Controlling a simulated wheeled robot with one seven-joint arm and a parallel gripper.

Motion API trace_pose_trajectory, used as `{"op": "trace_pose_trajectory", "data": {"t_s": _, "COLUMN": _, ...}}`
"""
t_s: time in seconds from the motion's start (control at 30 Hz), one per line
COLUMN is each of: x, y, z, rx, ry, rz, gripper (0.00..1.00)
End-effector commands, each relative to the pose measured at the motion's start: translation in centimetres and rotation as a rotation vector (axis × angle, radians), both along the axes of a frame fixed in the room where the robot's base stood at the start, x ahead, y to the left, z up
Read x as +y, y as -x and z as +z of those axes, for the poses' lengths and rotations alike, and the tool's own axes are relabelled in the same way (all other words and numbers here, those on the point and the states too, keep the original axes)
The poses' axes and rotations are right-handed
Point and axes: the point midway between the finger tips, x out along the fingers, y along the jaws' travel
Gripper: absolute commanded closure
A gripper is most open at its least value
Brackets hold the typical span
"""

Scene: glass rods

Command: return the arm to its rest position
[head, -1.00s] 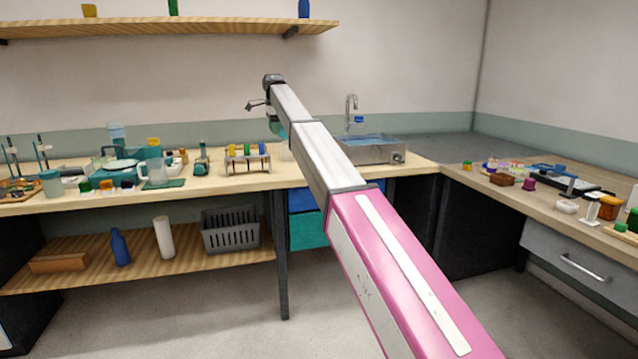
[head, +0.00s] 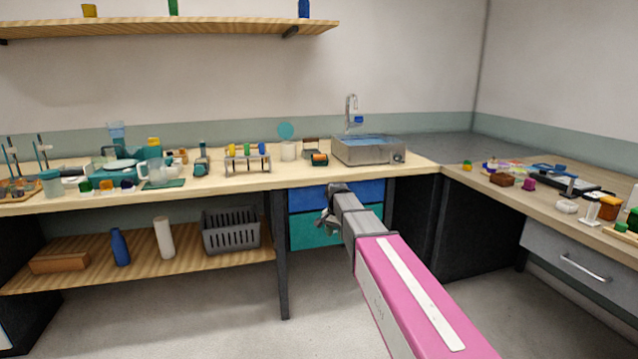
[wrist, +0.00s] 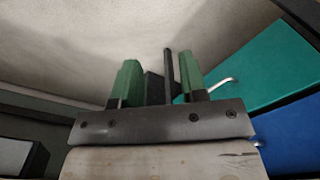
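My arm reaches forward from the lower right of the head view, with its pink link nearest. My gripper (head: 325,222) is at its far end, below the bench top and in front of the drawers. In the wrist view, the two green fingers of my gripper (wrist: 158,72) stand apart. A dark upright bar shows in the gap between them, and I cannot tell how far behind it is. I see nothing clearly held.
The wooden bench (head: 232,182) carries a rack (head: 247,163), a white cylinder with a teal disc above it, and a sink (head: 368,150). Blue and teal drawers (head: 308,233) are close behind my gripper. A grey basket (head: 231,232) sits on the lower shelf. The floor in front is clear.

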Motion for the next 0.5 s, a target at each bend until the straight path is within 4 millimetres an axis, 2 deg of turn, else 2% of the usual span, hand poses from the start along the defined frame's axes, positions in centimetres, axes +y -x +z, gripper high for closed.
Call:
{"op": "trace_pose_trajectory", "data": {"t_s": 0.03, "x": -1.9, "y": 3.6, "z": -2.1, "rx": 0.006, "ry": 0.002, "rz": 0.043, "gripper": 0.61}}
{"op": "trace_pose_trajectory", "data": {"t_s": 0.2, "x": -6.3, "y": 11.3, "z": -7.5, "rx": 0.013, "ry": 0.007, "rz": 0.211, "gripper": 0.61}}
{"op": "trace_pose_trajectory", "data": {"t_s": 0.4, "x": -10.3, "y": 20.3, "z": -11.9, "rx": 0.019, "ry": 0.009, "rz": 0.398, "gripper": 0.61}}
{"op": "trace_pose_trajectory", "data": {"t_s": 0.5, "x": -11.5, "y": 23.6, "z": -13.2, "rx": 0.022, "ry": 0.01, "rz": 0.471, "gripper": 0.61}}
